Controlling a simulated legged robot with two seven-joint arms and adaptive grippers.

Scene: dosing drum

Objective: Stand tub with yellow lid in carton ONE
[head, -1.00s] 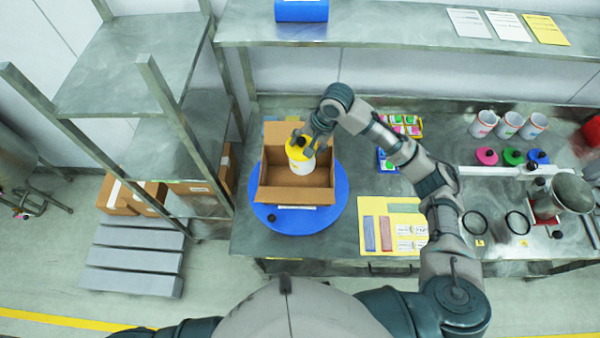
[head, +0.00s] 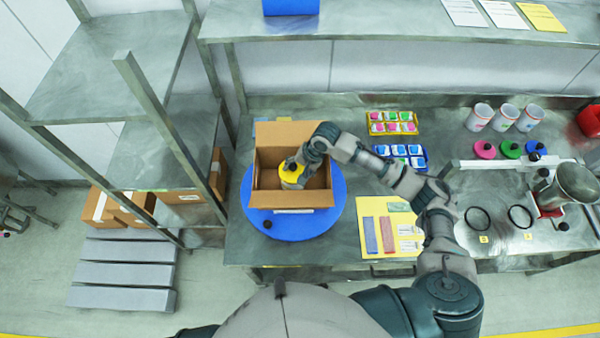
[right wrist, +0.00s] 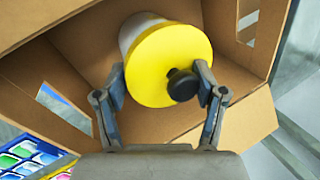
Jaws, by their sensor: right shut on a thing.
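The white tub with the yellow lid (head: 291,174) is inside the open cardboard carton (head: 292,199). The tub also shows in the right wrist view (right wrist: 168,62), with a black knob on its lid. My right gripper (head: 300,166) reaches into the carton and is shut on the tub; its two fingers (right wrist: 162,90) lie on either side of the lid. The carton stands on a round blue turntable (head: 325,224). Whether the tub touches the carton floor cannot be told. The carton's label is too small to read. My left gripper is not in view.
Trays of small coloured pieces (head: 402,155) lie right of the carton. A yellow sheet (head: 372,212) lies in front of them. White cups (head: 503,117), coloured lids (head: 510,149) and a scale with a metal bowl (head: 575,184) stand further right. A shelf rack (head: 165,150) stands left.

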